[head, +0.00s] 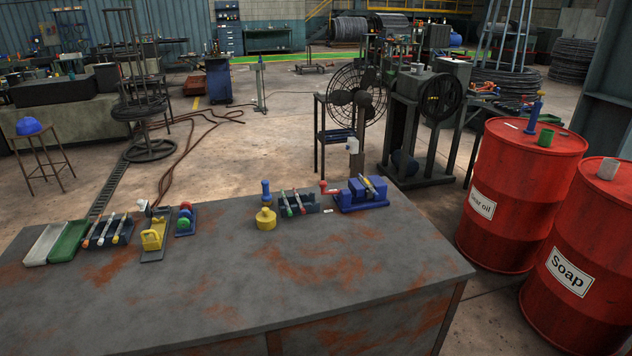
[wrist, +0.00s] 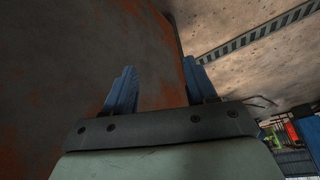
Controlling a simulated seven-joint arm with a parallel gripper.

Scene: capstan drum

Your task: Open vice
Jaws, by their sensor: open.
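The blue vice (head: 352,201) stands at the back right of the rusty workbench in the head view. A red handle (head: 328,189) is at its left end. A yellow and grey piece (head: 368,186) lies slantwise at its jaws; I cannot tell whether it is clamped. My gripper (wrist: 161,80) shows only in the wrist view, with its two blue fingers spread apart and nothing between them. It is away from the vice, which is not in the wrist view. A rust-stained surface and the floor lie beyond the fingers.
A yellow device (head: 154,236) and trays (head: 68,240) are further left. The bench front is clear. Red drums (head: 520,190) stand right.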

